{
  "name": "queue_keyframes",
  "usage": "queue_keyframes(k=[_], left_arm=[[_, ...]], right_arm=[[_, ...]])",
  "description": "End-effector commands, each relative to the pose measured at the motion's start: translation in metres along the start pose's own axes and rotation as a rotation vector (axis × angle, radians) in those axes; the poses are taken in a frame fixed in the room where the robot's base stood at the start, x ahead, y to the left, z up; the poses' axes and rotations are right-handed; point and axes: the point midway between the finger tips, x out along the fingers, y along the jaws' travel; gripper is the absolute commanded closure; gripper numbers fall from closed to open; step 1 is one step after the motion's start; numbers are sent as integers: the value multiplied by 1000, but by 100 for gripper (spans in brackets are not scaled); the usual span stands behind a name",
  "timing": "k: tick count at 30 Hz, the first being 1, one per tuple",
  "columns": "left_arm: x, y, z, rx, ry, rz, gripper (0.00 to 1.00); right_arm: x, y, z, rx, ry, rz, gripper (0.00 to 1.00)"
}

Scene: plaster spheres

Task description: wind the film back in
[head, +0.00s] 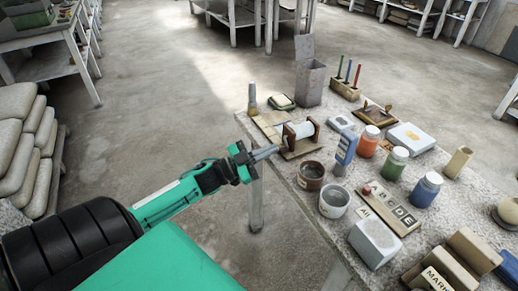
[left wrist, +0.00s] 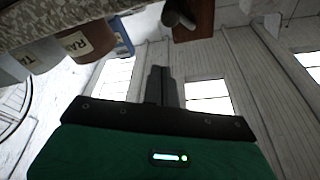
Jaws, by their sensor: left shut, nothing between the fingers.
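A roll of white film (head: 299,131) sits on a wooden stand (head: 286,151) between two brown uprights, near the left edge of the table. My left gripper (head: 274,149) is shut and empty, its tips close to the front left upright of the stand. Whether they touch it I cannot tell. In the left wrist view the shut fingers (left wrist: 162,82) point up toward a brown wooden upright (left wrist: 194,18) with a dark round peg (left wrist: 176,16) on it. My right gripper is not in view.
The table (head: 290,190) is crowded. A brown pot (head: 311,176), a white pot (head: 334,202) and a blue box (head: 345,148) stand close to the film stand. Jars of orange (head: 368,141), green and blue stand further right.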

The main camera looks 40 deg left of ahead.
Motion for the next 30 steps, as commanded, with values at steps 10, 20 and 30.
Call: queue_keyframes(k=[10,20,30], left_arm=[[46,0,3,0,-2,-2,100],[32,0,38,0,-2,-1,100],[31,0,38,0,-1,0,100]], right_arm=[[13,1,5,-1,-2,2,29],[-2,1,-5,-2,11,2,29],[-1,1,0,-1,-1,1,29]])
